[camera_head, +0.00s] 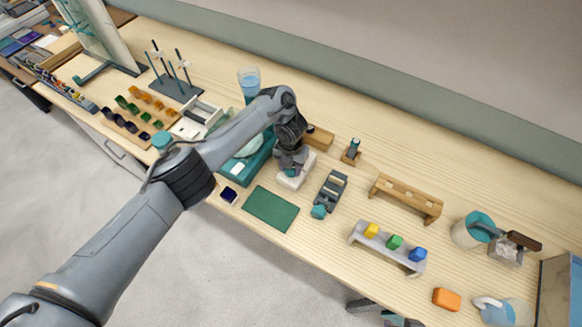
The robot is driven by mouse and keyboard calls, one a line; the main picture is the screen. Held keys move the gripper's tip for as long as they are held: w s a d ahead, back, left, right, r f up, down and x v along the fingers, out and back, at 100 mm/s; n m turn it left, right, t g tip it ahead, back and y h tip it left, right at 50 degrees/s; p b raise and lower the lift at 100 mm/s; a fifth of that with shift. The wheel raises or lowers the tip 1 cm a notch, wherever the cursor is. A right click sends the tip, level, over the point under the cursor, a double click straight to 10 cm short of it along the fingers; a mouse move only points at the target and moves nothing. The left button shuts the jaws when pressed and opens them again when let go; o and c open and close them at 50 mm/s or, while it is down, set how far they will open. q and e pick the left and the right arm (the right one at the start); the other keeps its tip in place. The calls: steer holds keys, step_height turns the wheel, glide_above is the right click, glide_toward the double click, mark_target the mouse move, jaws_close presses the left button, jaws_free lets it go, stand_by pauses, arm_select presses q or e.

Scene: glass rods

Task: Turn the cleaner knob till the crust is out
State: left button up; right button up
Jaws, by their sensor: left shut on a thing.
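My left arm reaches in from the left across the table. Its gripper (292,162) points down over a small white block-like body (296,181) and is shut on a teal knob (291,172) at its top. The gripper covers most of the knob, so its turn angle is hard to read. The crust cannot be made out. A dark grey part at the bottom edge appears to be my right gripper (378,312); its jaws are not clear.
A teal tray (263,158) lies left of the white body, partly behind my arm. A grey device with a teal knob (330,190), a green mat (270,208) and a rack of coloured blocks (388,249) are close by. A wooden stand (405,198) is right.

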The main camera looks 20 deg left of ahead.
arm_select(q)
steer(key=m+b, duration=0.1)
steer(key=m, duration=0.2)
steer(key=shift+m, duration=0.4)
steer(key=m+b, duration=0.1)
steer(key=m, duration=0.1)
steer(key=shift+f+m, duration=0.1)
steer(key=shift+m, duration=0.2)
steer(key=m+b, duration=0.1)
steer(key=m, duration=0.2)
steer(key=shift+m+b, duration=0.9)
steer(key=shift+m, duration=0.6)
steer(key=o, duration=1.1)
steer(key=shift+c, duration=0.2)
steer(key=shift+r, duration=0.2)
